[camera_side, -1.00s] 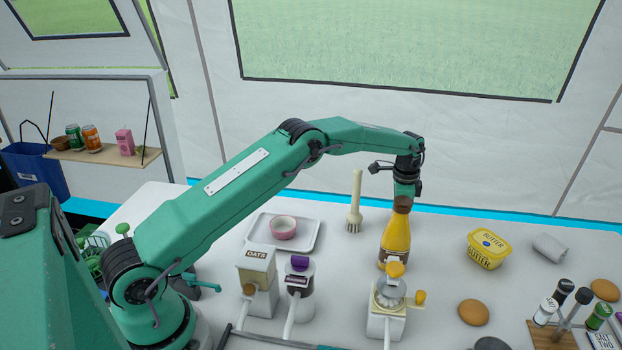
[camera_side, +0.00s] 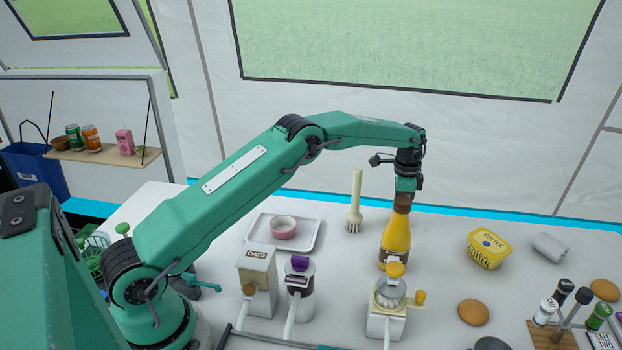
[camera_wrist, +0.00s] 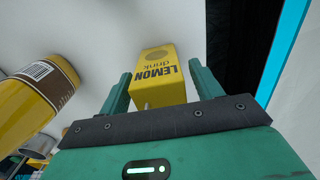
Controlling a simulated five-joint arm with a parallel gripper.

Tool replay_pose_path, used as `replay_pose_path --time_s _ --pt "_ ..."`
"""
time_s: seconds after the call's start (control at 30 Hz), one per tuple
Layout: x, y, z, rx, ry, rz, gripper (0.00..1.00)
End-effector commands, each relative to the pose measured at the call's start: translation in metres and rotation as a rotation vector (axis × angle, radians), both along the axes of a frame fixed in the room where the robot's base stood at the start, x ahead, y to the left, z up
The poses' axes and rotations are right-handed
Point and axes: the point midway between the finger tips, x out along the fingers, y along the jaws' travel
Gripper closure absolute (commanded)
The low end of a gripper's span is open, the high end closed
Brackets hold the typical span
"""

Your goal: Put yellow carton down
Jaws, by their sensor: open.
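The yellow carton, marked LEMON drink (camera_wrist: 161,75), lies between the two spread fingers of my gripper (camera_wrist: 160,78) in the wrist view. Narrow gaps show between the carton and the fingers, so it appears not clamped. In the side view my gripper (camera_side: 405,187) is above and behind a yellow bottle with a brown top (camera_side: 396,240). The carton and fingertips are hidden there behind the bottle. I cannot see the carton's base clearly.
The bottle's brown label (camera_wrist: 45,85) is close at left in the wrist view. A juicer (camera_side: 386,312) stands in front of the bottle, a brush (camera_side: 355,205) to its left and a butter tub (camera_side: 487,249) to its right. White counter is free between bottle and tub.

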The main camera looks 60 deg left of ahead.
Motion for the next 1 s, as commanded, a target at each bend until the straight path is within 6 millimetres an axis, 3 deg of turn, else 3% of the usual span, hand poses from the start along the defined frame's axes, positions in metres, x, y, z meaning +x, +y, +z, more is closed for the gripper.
replay_pose_path --time_s 0.5,0.7,1.0 --pt "0.0 0.0 0.081 0.0 -0.003 0.0 0.35" --pt "0.0 0.0 0.096 0.0 0.0 0.0 0.35" --pt "0.0 0.0 0.099 0.0 0.0 0.0 0.35"
